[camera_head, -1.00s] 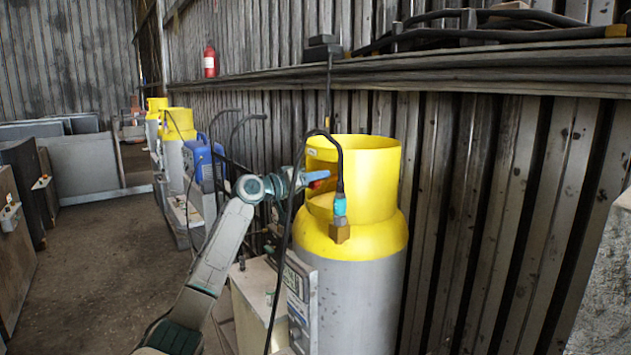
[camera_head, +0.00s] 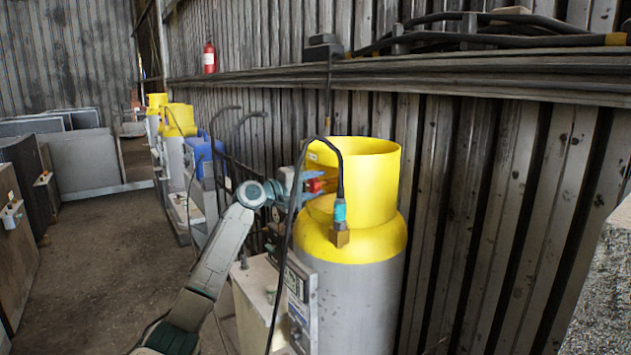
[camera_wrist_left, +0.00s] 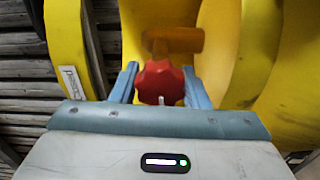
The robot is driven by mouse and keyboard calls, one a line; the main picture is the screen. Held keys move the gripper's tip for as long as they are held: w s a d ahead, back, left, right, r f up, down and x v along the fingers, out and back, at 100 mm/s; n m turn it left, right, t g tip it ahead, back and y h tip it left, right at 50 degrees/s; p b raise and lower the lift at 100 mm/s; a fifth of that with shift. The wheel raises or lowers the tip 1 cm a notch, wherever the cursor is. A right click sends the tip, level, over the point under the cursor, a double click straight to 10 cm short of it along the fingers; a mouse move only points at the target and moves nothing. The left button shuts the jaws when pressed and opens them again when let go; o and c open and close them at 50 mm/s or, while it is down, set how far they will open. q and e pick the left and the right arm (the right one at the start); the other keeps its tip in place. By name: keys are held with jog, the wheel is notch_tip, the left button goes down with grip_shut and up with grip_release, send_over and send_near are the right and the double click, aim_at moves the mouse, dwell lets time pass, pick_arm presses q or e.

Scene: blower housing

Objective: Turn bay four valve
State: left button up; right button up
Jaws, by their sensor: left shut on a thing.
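The red valve knob (camera_wrist_left: 160,83) sits between the two blue fingers of my left gripper (camera_wrist_left: 160,88) in the left wrist view. My left gripper is shut on it. A brass valve body (camera_wrist_left: 172,41) shows behind the knob, inside the yellow collar. In the head view my left gripper (camera_head: 306,184) reaches into the collar opening of the nearest cylinder (camera_head: 362,285), which is grey with a yellow top. The red knob (camera_head: 316,185) shows there as a small patch, partly hidden by the fingers. My right gripper is not seen.
A black hose with a teal and brass fitting (camera_head: 340,222) hangs in front of the collar. A boxy unit with a display (camera_head: 298,285) stands beside the cylinder. More yellow-topped cylinders (camera_head: 178,120) and a blue machine (camera_head: 202,155) stand farther back. Open floor (camera_head: 110,250) lies to the left.

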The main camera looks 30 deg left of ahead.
pick_arm(q)
jog(key=shift+n+p, duration=0.4)
jog(key=shift+n, duration=0.5)
jog(key=o, duration=1)
jog(key=shift+a, duration=0.15)
jog(key=shift+c, duration=0.2)
jog(key=shift+s+f, duration=0.1)
jog(key=shift+s, duration=0.15)
jog(key=b+v, duration=0.5)
jog(key=v, duration=0.5)
jog(key=shift+a+b, duration=0.15)
jog(key=shift+b, duration=0.2)
jog(key=shift+s, duration=0.1)
